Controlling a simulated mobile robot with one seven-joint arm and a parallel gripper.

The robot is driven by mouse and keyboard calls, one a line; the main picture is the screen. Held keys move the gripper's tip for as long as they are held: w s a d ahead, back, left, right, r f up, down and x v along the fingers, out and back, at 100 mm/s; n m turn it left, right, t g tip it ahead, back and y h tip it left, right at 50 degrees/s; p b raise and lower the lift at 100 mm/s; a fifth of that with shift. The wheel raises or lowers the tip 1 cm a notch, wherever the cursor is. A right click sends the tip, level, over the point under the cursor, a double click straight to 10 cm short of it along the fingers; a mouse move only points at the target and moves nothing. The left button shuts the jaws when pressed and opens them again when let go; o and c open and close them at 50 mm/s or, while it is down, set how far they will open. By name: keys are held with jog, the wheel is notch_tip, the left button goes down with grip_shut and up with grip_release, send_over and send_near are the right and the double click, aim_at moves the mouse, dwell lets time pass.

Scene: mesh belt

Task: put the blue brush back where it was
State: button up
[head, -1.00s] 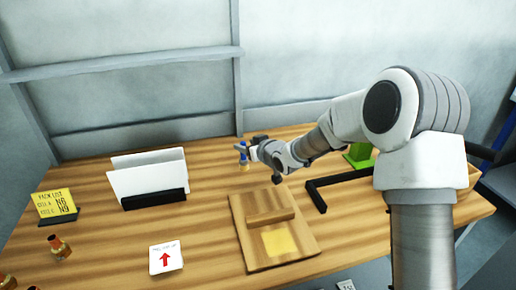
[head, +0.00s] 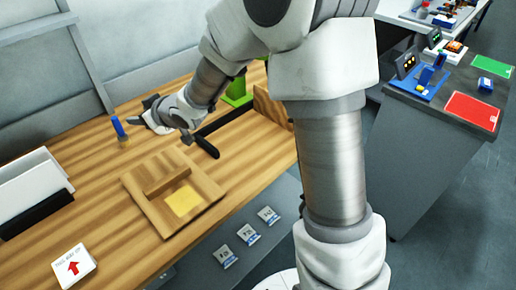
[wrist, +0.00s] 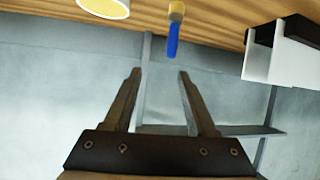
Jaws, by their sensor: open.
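The blue brush (head: 119,129) stands upright on the wooden table near the back edge, blue part up and yellowish end down. It also shows in the wrist view (wrist: 173,40), where the picture is upside down, just past the fingertips. My gripper (head: 136,121) is just to the right of the brush in the head view. In the wrist view my gripper (wrist: 160,73) has its two fingers apart with nothing between them. The brush looks apart from both fingers.
A wooden board (head: 150,212) with a raised bar and yellow square lies in front. A dark bracket (head: 207,146) and green object (head: 238,92) are to the right. A white sheet holder (head: 35,180) and an arrow card (head: 73,267) are left.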

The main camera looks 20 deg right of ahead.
jog(key=s+d+r+m+g+h, duration=0.15)
jog(key=s+d+r+h, duration=0.25)
jog(key=s+d, duration=0.4)
jog(key=s+d+r+m+h, duration=0.3)
jog(key=s+d+r+h, duration=0.15)
jog(key=d, duration=0.55)
jog(key=s+d+m+g, duration=0.1)
jog(key=s+d, duration=0.1)
jog(key=s, duration=0.8)
jog(key=s+d+m+g, duration=0.2)
jog(key=s, duration=0.7)
jog(key=shift+s+d+y, duration=0.15)
jog(key=shift+s+y, duration=0.25)
jog(key=shift+y, duration=0.05)
